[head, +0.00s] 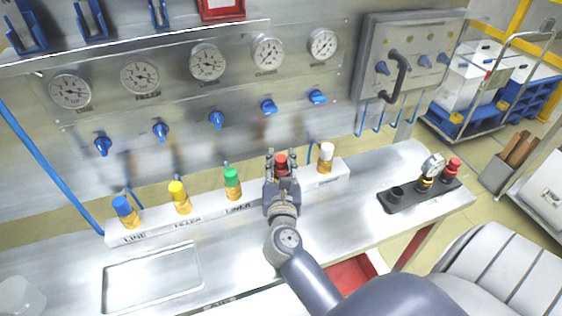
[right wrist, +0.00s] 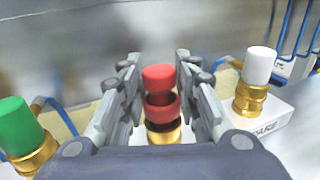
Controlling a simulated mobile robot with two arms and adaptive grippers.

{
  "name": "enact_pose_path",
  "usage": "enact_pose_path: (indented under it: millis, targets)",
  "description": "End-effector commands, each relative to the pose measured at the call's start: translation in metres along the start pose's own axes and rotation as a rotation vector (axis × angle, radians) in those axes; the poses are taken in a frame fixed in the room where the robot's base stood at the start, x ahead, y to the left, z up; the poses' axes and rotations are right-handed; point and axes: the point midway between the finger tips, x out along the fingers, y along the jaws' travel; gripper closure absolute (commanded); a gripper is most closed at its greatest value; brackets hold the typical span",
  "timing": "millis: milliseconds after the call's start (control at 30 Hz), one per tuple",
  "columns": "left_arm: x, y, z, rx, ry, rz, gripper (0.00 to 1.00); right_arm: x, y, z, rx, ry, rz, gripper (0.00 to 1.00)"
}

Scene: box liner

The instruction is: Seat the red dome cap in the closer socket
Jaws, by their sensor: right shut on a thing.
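The red dome cap (head: 281,160) is between the fingers of my right gripper (head: 283,168), at the fourth position on the white rail. The right wrist view shows the red cap (right wrist: 159,90) upright between the two fingers (right wrist: 160,100), with a dark gap around its middle. The brass closer socket (right wrist: 163,135) is directly below it. I cannot tell whether the cap is fully down on the brass. The rail's label at this position is hidden by my gripper. My left gripper is not in view.
Blue (head: 122,205), yellow (head: 177,190) and green (head: 232,178) caps stand left on the rail (head: 155,231), a white cap (head: 326,151) right. The front bench is mostly clear.

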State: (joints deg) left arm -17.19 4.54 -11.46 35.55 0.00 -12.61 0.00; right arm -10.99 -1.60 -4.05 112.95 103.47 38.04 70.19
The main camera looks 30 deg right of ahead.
Motion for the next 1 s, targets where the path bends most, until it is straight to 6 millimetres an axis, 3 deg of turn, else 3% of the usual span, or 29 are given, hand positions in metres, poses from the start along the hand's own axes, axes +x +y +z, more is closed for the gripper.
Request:
enact_pose_path:
  millis: [633,667,767,1000]
  targets:
    - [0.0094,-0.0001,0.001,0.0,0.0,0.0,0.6,-0.0001,0.0,-0.0107,0.0,0.0,0.0,0.87]
    - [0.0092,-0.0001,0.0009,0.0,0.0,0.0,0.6,0.0,-0.0001,-0.0104,0.0,0.0,0.0,0.68]
    - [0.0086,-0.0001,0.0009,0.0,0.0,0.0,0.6,0.0,0.0,-0.0098,0.0,0.0,0.0,0.47]
    - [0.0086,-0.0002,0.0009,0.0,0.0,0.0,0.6,-0.0001,0.0,-0.0098,0.0,0.0,0.0,0.47]
